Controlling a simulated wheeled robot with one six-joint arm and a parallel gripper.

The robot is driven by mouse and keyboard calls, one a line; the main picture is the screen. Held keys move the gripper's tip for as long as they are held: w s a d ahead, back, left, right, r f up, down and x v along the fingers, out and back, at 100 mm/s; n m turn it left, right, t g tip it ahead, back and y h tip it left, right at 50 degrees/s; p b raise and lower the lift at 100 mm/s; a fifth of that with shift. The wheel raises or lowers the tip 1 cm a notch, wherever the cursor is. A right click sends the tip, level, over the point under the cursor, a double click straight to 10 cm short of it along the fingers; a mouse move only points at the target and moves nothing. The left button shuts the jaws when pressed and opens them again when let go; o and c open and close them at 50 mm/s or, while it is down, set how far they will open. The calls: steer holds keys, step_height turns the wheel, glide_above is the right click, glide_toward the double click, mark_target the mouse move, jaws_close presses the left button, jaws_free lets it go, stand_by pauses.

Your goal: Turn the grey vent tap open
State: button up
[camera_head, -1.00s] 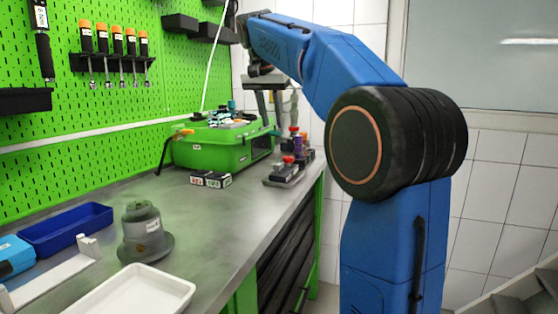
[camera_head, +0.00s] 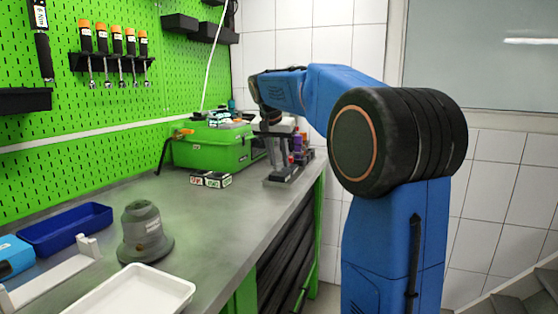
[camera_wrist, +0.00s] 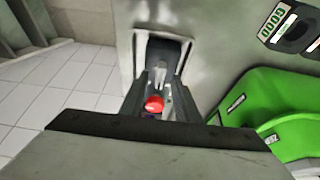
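A small valve block (camera_head: 283,178) stands at the far right end of the bench, with purple parts (camera_head: 298,143) and a red knob. In the wrist view the red knob (camera_wrist: 154,104) shows between my fingers, with dark and grey parts around it. I cannot pick out the grey vent tap for certain; my gripper and wrist cover much of the block. My gripper (camera_head: 278,164) points down over the block, its two grey fingers apart. Nothing is seen held between them, and I cannot tell whether they touch any part of the block.
A green case (camera_head: 210,150) stands close left of the block, with small black boxes (camera_head: 211,179) in front. A grey pump-like part (camera_head: 145,235), a white tray (camera_head: 135,292) and a blue bin (camera_head: 68,231) are nearer. The middle of the bench is clear.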

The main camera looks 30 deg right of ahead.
steer(key=shift+f, duration=0.25)
jaws_close()
steer(key=shift+d, duration=0.1)
steer(key=n+y, duration=0.1)
steer(key=n, duration=0.2)
steer(key=n+t+y, duration=0.1)
steer(key=n, duration=0.2)
steer(key=shift+s+d+n, duration=0.1)
steer(key=shift+d+n, duration=0.1)
steer(key=shift+n, duration=0.1)
steer(key=n+y, duration=0.1)
steer(key=n, duration=0.1)
steer(key=n+y, duration=0.1)
steer(key=n, duration=0.2)
steer(key=shift+d+t, duration=0.15)
steer(key=shift+t, duration=0.25)
steer(key=n+y, duration=0.1)
steer(key=n, duration=0.2)
steer(key=n+g+y, duration=0.1)
steer(key=n, duration=0.2)
steer(key=shift+d, duration=0.15)
steer(key=shift+n, duration=0.3)
